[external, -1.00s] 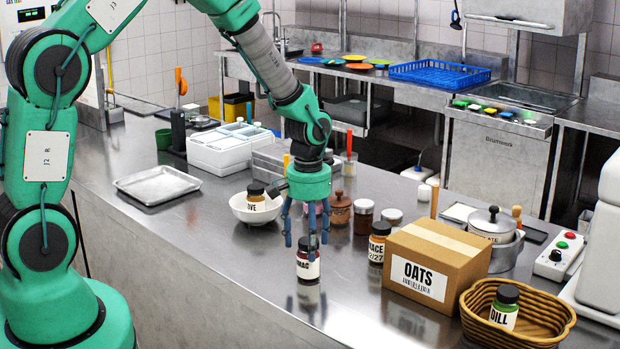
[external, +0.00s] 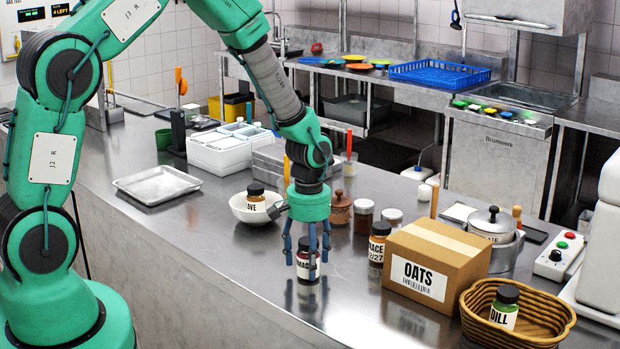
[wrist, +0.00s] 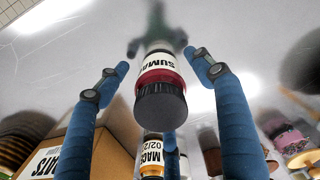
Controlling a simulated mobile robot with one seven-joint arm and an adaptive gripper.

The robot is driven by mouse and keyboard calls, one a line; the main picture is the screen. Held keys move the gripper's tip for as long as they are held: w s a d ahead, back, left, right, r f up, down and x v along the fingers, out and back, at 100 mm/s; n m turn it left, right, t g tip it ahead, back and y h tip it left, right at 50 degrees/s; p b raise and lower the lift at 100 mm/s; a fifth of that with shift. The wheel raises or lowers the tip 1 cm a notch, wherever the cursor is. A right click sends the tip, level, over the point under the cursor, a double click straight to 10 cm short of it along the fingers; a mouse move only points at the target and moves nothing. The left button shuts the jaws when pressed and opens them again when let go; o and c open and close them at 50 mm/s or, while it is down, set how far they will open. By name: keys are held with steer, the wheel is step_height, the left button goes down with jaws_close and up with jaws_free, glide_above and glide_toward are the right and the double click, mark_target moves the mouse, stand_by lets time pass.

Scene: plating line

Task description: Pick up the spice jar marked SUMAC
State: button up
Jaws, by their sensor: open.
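The SUMAC spice jar (wrist: 160,77) has a black lid, dark red contents and a white label that shows part of the name in the wrist view. In the external view the jar (external: 303,268) stands upright on the steel counter. My gripper (external: 307,278) is open and points down over it, its blue fingers around the jar. In the wrist view my gripper's fingers (wrist: 160,65) spread to either side of the jar, with gaps between them and it. Part of the jar is hidden behind the fingers in the external view.
An OATS carton (external: 455,255) stands to the right. A MACE jar (external: 376,250) is beside it. A white bowl (external: 240,213) holding a jar stands behind left. A basket (external: 540,320) with a DILL jar (external: 505,306) is at front right. The counter left of the jar is clear.

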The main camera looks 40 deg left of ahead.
mark_target(307, 241)
stand_by(0.4)
steer(key=c, duration=1.5)
steer(key=shift+o, duration=0.2)
steer(key=shift+r, duration=0.1)
steer(key=shift+r, duration=0.45)
steer(key=r, duration=0.2)
steer(key=shift+s+r, duration=0.3)
steer(key=shift+s, duration=0.05)
steer(key=s+a+r, duration=0.1)
steer(key=s, duration=1.4)
steer(key=shift+s+a+r+p, duration=0.15)
steer(key=shift+p, duration=0.15)
